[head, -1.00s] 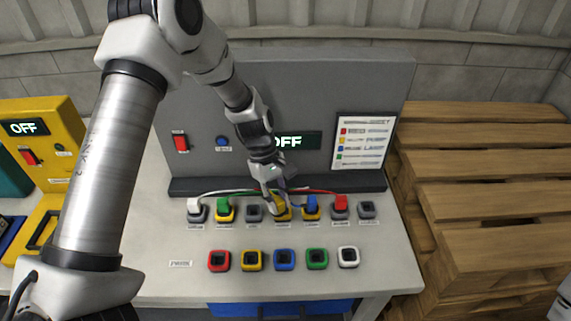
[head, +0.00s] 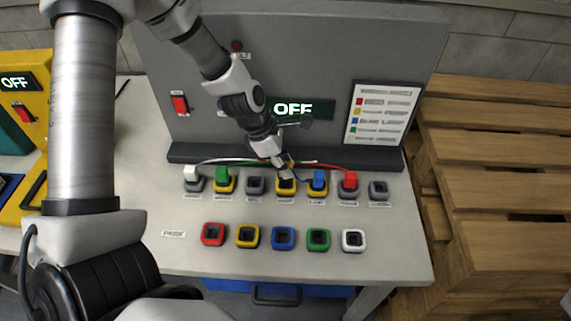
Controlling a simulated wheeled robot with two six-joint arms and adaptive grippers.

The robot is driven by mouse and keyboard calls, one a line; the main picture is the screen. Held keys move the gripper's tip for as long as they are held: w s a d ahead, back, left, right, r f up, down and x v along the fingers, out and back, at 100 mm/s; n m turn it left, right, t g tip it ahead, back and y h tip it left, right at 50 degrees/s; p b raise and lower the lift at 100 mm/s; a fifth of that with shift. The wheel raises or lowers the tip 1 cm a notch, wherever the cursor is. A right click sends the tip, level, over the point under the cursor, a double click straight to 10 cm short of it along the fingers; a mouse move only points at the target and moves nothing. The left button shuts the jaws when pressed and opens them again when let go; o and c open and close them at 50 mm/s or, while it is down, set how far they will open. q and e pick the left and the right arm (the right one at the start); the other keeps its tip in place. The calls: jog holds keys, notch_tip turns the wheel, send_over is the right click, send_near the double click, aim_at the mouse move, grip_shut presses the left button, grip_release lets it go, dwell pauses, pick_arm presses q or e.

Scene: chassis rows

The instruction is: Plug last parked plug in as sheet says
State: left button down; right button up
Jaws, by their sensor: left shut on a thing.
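My left gripper (head: 284,172) reaches down over the back row of sockets. It is shut on the yellow plug (head: 286,187), which is at a socket in the middle of that row; the fingers partly hide it, and I cannot tell how deep it sits. In the same row stand a white plug (head: 192,174), a green plug (head: 222,176), a blue plug (head: 319,178) and a red plug (head: 350,180). Two grey sockets, one left of the yellow plug (head: 256,186) and one at the right end (head: 379,190), are empty. The sheet (head: 382,113) lists coloured lines, too small to read surely. My right gripper is out of view.
A front row of empty coloured sockets holds red (head: 213,234), yellow (head: 248,236), blue (head: 283,238), green (head: 318,239) and white (head: 353,240). The grey panel (head: 340,60) shows OFF. Cables arch behind the plugs. Wooden pallets (head: 490,190) stand at the right.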

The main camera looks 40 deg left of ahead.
pick_arm(q)
jog(key=shift+f, duration=0.4)
jog(key=shift+r, duration=0.15)
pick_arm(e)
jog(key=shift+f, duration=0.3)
pick_arm(q)
jog(key=shift+d, duration=0.1)
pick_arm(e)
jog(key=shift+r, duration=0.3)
pick_arm(q)
jog(key=shift+f+b, duration=0.9)
jog(key=shift+f, duration=0.45)
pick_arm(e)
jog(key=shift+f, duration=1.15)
pick_arm(q)
jog(key=c, duration=0.9)
grip_release()
jog(key=shift+r, duration=0.1)
